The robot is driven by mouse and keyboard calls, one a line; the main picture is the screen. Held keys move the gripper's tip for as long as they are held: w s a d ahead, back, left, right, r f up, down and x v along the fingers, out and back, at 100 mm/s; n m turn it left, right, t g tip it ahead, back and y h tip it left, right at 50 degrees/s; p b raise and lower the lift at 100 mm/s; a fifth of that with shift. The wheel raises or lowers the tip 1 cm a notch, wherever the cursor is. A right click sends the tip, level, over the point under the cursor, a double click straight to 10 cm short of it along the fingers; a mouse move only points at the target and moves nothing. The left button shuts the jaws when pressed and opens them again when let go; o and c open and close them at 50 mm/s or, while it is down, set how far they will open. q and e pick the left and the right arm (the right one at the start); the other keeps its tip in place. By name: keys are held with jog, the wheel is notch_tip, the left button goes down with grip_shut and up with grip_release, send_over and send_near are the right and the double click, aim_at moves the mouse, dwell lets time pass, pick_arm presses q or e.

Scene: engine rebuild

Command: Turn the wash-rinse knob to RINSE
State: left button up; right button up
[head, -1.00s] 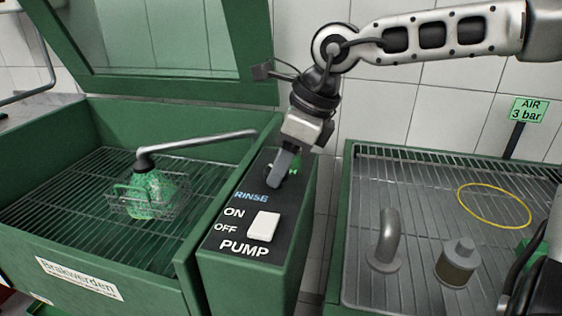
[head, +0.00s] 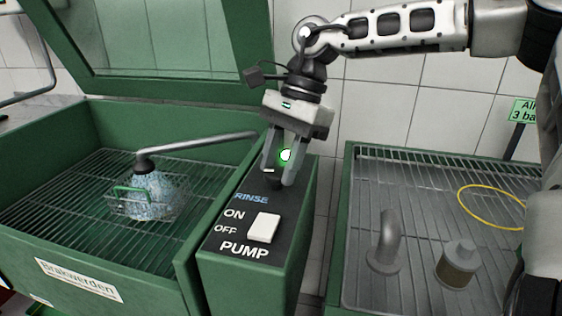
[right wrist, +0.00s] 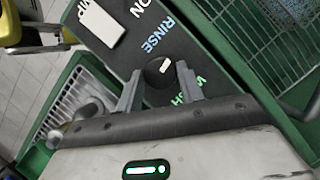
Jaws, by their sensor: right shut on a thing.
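The wash-rinse knob (right wrist: 158,73) is round and dark, on the black top panel (right wrist: 112,62) of the green control box. Its white mark points to the upper right in the right wrist view. The RINSE label (right wrist: 158,35) is just above it there, and the partly covered WASH label (right wrist: 183,98) is below right. My right gripper (right wrist: 159,84) is shut on the knob, one finger on each side. In the head view my right gripper (head: 279,176) points down at the panel beyond RINSE and hides most of the knob. My left gripper is not in view.
A white pump switch (head: 263,228) sits on the panel near the knob. A green washing tank (head: 130,260) with a spout (head: 200,142) over a wire basket (head: 118,207) is at left. A gridded tray with a yellow ring (head: 465,209) is at right.

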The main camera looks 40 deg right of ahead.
jog(key=shift+w+n+g, duration=0.15)
jog(key=shift+n+g, duration=0.25)
jog(key=shift+n, duration=0.5)
jog(key=o, duration=1)
jog(key=p+v, duration=0.1)
jog(key=v, duration=0.7)
jog(key=p+v, duration=0.1)
jog(key=v, duration=0.7)
jog(key=shift+a+r, duration=0.15)
jog(key=shift+a, duration=0.05)
